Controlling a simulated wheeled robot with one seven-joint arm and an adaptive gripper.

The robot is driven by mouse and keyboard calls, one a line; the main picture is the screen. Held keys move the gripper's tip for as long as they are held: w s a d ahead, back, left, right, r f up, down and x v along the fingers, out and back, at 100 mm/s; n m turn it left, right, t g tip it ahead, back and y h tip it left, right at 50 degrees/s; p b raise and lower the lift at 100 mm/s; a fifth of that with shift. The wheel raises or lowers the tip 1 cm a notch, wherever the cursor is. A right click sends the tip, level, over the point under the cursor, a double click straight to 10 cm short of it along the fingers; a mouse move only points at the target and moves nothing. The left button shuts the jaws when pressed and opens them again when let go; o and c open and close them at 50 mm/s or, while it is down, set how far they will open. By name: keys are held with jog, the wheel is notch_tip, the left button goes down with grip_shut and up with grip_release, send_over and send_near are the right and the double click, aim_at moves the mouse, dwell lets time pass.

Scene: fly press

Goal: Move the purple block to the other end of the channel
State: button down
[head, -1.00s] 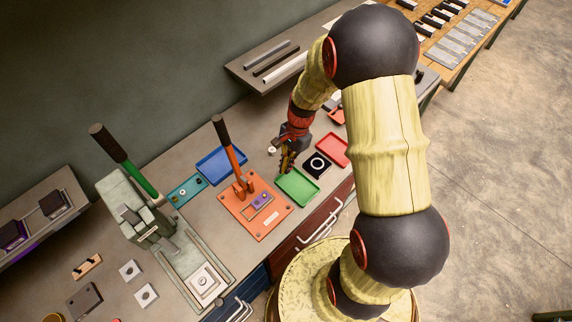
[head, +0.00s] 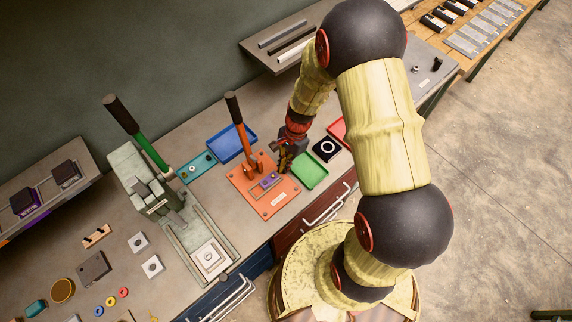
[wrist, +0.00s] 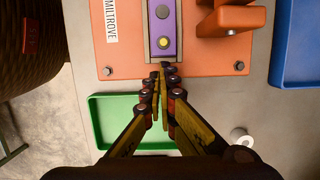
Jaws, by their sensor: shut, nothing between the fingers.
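The purple block (wrist: 164,24) lies in a grey channel (wrist: 150,52) on the orange plate (wrist: 120,58). My gripper (wrist: 164,67) is shut and empty. Its fingertips appear just short of the channel's near end in the wrist view; their height above the plate is unclear. In the head view my gripper (head: 285,167) is at the plate's right edge. The channel's far end is cut off in the wrist view.
An orange-handled lever (head: 241,130) stands on the plate behind the channel. A green tray (head: 309,171) lies right of the plate and a blue tray (head: 231,142) behind it. A green-handled press (head: 145,185) stands to the left. A small white ring (wrist: 241,138) lies near my gripper.

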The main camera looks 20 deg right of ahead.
aim_at(276, 176)
jog(key=a, duration=0.2)
jog(key=s+a, duration=0.1)
jog(key=a, duration=0.1)
jog(key=shift+s+a+p, duration=0.15)
jog(key=shift+p, duration=0.15)
jog(key=shift+d, duration=0.35)
jog(key=d, duration=0.1)
jog(key=w+d, duration=0.1)
jog(key=d+r, duration=0.1)
jog(key=d, duration=0.1)
jog(key=shift+w+r, duration=0.1)
jog(key=shift+w, duration=0.3)
jog(key=v, duration=0.8)
jog(key=shift+r+p, duration=0.35)
jog(key=shift+p, duration=0.1)
jog(key=shift+s+a, duration=0.15)
jog(key=shift+s, duration=0.05)
